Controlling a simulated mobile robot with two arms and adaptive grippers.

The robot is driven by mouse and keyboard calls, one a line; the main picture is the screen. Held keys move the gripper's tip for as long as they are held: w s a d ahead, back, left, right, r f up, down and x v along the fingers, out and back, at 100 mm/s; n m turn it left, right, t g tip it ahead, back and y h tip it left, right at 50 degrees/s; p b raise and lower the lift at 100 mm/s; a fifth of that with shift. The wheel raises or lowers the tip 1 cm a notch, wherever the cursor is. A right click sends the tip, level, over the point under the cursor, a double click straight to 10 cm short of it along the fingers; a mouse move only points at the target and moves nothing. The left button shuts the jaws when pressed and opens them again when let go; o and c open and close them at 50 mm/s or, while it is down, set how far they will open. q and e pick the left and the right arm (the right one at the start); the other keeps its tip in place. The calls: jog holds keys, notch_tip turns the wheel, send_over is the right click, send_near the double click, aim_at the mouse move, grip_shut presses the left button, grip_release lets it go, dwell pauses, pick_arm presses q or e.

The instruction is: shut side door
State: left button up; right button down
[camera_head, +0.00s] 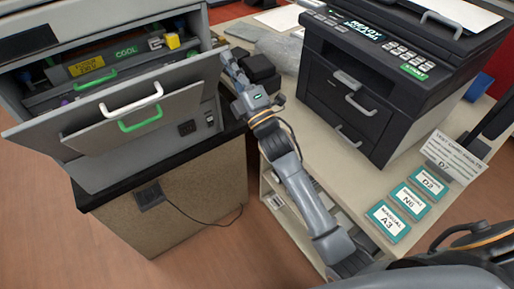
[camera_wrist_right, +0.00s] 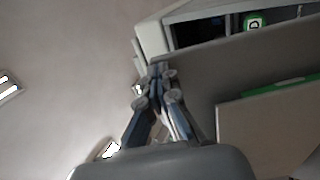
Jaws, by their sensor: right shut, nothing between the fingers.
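The side door (camera_head: 190,96) of the large grey printer (camera_head: 213,122) hangs open, tilted outward. It carries a white handle (camera_head: 131,100) and a green handle (camera_head: 140,119). My right gripper (camera_head: 231,64) is beside the door's upper right corner, its fingers shut with nothing between them. In the right wrist view the shut fingers (camera_wrist_right: 162,75) point toward the edge of the grey door panel (camera_wrist_right: 228,72). I cannot tell whether they touch it. My left gripper is out of view.
The open printer bay shows a green lever (camera_head: 97,80) and a yellow part (camera_head: 172,41). A black printer (camera_head: 350,85) stands on the pale table (camera_head: 300,140) at right. Green-edged manual cards (camera_head: 388,221) lie in front. A dark box (camera_head: 259,68) sits near my right gripper.

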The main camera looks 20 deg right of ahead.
jog(key=shift+w+a+r+g+h+p, duration=0.25)
jog(key=shift+w+a+r+g+p, duration=0.4)
jog(key=shift+w+p, duration=1.25)
jog(key=shift+w+a+r+g+h+p, duration=0.3)
jog(key=shift+w+r+g+p, duration=0.65)
jog(key=shift+w+p, duration=0.9)
jog(key=shift+w+a+r+g+h+p, duration=0.15)
jog(key=shift+w+a+r+g+p, duration=0.55)
jog(key=shift+w+p, duration=1.2)
jog(key=shift+s+d+r+p, duration=0.1)
jog(key=shift+s+d+p, duration=0.05)
jog(key=shift+s+p, duration=0.35)
